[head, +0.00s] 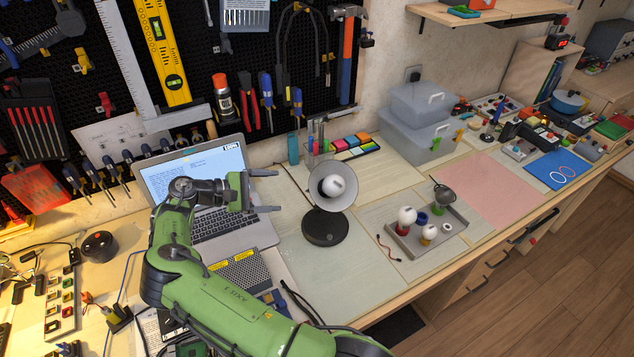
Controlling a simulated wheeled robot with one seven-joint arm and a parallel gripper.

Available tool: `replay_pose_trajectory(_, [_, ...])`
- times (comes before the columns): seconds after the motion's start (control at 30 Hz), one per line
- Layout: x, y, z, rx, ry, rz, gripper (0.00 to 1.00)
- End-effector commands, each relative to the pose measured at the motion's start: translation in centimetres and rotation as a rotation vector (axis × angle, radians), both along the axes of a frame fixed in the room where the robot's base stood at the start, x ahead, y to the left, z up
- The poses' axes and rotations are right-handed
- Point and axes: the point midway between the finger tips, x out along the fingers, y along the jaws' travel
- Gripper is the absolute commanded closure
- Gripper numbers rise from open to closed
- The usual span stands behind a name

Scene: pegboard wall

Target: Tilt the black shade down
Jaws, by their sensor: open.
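A desk lamp stands on the bench in the middle of the head view. Its round shade (319,201) has its open side toward me, showing a pale grey inside and a white bulb (333,186). The shade's outer side is mostly hidden. Its round black base (325,229) rests flat on the bench. My gripper (268,190) is to the left of the shade, pointing right toward it. Its two fingers are apart with nothing between them. A visible gap separates the fingertips from the shade's rim.
An open laptop (205,228) lies behind and below my gripper. A grey tray (408,241) with bulbs and small parts lies right of the lamp. Pens and a colored case (352,147) stand behind it. The pink mat (487,188) is clear.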

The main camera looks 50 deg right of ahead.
Motion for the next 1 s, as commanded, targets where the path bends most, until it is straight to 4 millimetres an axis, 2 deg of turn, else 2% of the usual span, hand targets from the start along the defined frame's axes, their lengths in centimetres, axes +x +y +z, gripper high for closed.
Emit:
replay_pose_trajectory(0.4, [-4.2, -8.4, -2.9, 0.003, 0.0, -0.01, 0.15])
replay_pose_trajectory(0.6, [-5.8, -12.0, -4.2, 0.003, 0.0, -0.007, 0.15])
replay_pose_trajectory(0.73, [-6.3, -13.1, -4.5, 0.003, -0.001, -0.004, 0.15])
replay_pose_trajectory(1.0, [-6.4, -13.3, -4.6, 0.003, -0.001, -0.004, 0.15])
